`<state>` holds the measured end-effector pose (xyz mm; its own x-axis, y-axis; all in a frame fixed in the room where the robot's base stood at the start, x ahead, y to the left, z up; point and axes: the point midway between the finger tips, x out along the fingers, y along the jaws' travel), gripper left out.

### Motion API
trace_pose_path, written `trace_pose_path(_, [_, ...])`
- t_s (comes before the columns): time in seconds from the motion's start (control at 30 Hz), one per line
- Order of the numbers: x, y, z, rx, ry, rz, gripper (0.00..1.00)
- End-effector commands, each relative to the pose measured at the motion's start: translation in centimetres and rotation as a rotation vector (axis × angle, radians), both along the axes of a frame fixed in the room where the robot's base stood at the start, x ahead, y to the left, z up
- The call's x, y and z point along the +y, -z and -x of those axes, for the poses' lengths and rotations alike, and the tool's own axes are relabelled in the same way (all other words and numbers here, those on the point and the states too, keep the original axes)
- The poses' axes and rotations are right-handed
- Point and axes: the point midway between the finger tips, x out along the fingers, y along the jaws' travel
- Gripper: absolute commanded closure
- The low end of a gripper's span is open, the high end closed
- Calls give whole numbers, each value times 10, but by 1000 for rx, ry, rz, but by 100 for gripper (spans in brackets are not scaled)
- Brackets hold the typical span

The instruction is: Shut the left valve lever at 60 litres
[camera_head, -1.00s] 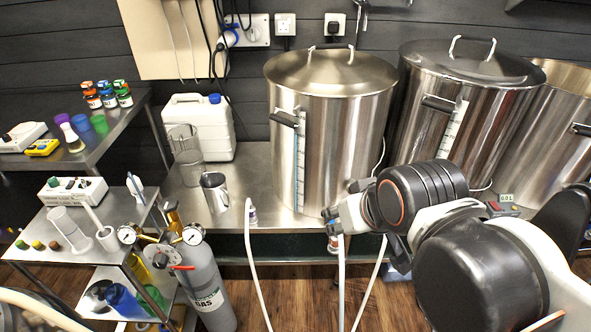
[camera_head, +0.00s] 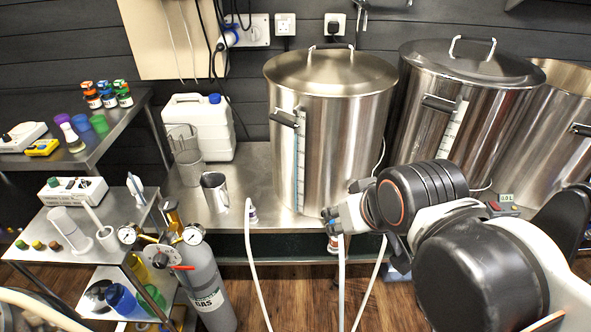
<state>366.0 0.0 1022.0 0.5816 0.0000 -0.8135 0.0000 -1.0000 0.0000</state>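The left steel vessel (camera_head: 345,150) stands lidded on the steel bench, with a pale sight gauge (camera_head: 301,160) down its front. My gripper (camera_head: 332,218) is low at the front of this vessel, near the bench edge. Its fingers are small and partly turned away, so I cannot tell whether they are open or touching anything. A white hose fitting (camera_head: 252,213) shows at the bench edge left of it, and another fitting (camera_head: 334,243) is just under it. No valve lever shows clearly; the area by my gripper is hidden. A small green display (camera_head: 506,198) is too small to read surely.
A second lidded vessel (camera_head: 462,115) and an open one (camera_head: 560,135) stand to the right. A metal jug (camera_head: 215,192) and a white canister (camera_head: 200,128) are left on the bench. A gas cylinder (camera_head: 205,285) and white hoses (camera_head: 255,270) stand in front.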

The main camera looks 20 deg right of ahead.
Motion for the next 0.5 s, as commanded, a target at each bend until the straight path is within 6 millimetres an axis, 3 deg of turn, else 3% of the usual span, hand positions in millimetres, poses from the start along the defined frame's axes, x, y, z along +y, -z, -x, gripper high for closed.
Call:
trace_pose_path(0.33, [0, -1, -1, 3, 1, -1, 65])
trace_pose_path(0.5, [-4, -8, -18, 35, 14, -3, 65])
